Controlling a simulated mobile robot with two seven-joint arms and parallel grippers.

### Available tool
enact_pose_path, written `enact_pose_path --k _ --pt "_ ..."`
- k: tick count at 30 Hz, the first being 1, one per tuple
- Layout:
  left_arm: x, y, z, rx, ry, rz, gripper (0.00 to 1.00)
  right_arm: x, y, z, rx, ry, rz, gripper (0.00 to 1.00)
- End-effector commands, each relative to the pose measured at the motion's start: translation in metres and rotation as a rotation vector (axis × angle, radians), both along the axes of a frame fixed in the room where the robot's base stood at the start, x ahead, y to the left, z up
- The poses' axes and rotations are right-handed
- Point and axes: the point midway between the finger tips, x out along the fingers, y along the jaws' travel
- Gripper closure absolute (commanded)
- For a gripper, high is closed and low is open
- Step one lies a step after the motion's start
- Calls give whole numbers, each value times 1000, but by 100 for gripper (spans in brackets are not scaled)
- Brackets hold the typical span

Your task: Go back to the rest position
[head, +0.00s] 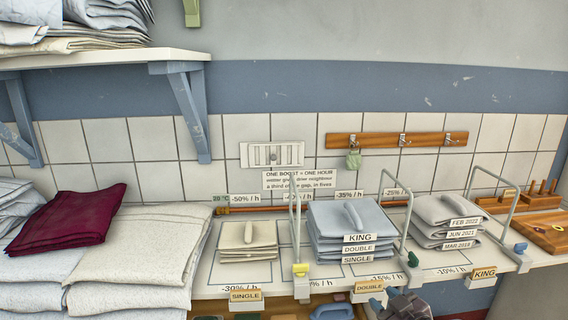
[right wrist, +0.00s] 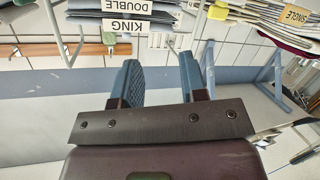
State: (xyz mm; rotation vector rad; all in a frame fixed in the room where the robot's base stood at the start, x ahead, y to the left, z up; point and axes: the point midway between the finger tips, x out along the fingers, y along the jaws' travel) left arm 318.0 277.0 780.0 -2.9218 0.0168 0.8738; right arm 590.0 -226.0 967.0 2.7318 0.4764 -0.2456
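My right gripper (head: 402,304) shows at the bottom edge of the head view, in front of the counter, below the DOUBLE label. In the right wrist view its two blue fingers (right wrist: 162,75) stand apart with nothing between them. My left gripper is not in either view. The counter (head: 205,282) carries a folded blue-grey stack (head: 325,222) with KING, DOUBLE and SINGLE tags. A beige stack (head: 248,238) lies left of it and a grey stack (head: 430,208) with date tags lies right of it.
White folded linen (head: 165,235) and a dark red cloth (head: 75,215) are piled at the left. Metal hoop dividers (head: 408,222) stand between the stacks. A shelf (head: 100,58) hangs upper left. A wooden hook rail (head: 378,140) is on the tiled wall.

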Motion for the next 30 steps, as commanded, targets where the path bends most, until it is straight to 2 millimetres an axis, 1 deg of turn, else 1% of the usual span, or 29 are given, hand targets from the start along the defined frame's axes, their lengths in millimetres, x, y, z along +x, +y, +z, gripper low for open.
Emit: enact_pose_path --k 1,8,11,18,21,25,27,30 --pt "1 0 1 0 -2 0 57 -17 -2 -13 18 2 -21 61" --pt "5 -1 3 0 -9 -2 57 -85 -18 -62 67 33 -136 61" --pt "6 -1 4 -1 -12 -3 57 -118 -27 -87 88 83 -199 61" --pt "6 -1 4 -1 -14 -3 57 -206 -46 -147 147 250 -344 61" --pt "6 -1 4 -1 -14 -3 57 -236 -48 -166 161 309 -382 61" --pt "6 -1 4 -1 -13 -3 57 -261 -49 -179 164 355 -405 61" --pt "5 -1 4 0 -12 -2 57 -267 -50 -182 162 366 -408 61" --pt "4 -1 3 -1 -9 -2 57 -269 -51 -184 161 371 -410 61"
